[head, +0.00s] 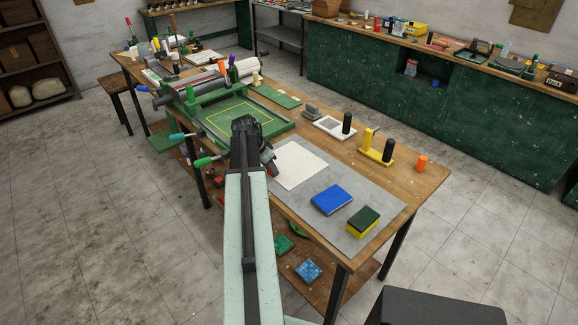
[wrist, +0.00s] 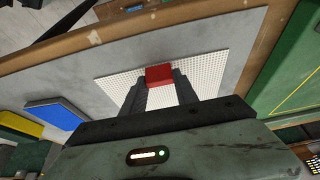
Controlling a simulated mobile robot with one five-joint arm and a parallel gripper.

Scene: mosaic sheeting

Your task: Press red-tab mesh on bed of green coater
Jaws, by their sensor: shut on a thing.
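The white mesh sheet (head: 300,166) lies on or just above the grey mat (head: 375,200), in the middle of the bench. Its red tab (wrist: 158,74) is between my fingertips in the wrist view. My gripper (wrist: 160,84) is shut on the red tab at the sheet's edge; the arm partly hides this in the head view. The green coater (head: 192,106) stands left of the mesh at the back. Its flat green bed carries a yellow outline (head: 240,117) and looks empty. The bed's edge also shows at the right of the wrist view (wrist: 290,85).
A blue pad (head: 331,199) and a yellow-green sponge (head: 363,221) lie on the mat, right of the mesh. A black-handled float (head: 336,126), a yellow tool (head: 376,145) and an orange cup (head: 421,163) stand along the far bench edge. Levers with green grips (head: 205,161) project from the coater's front.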

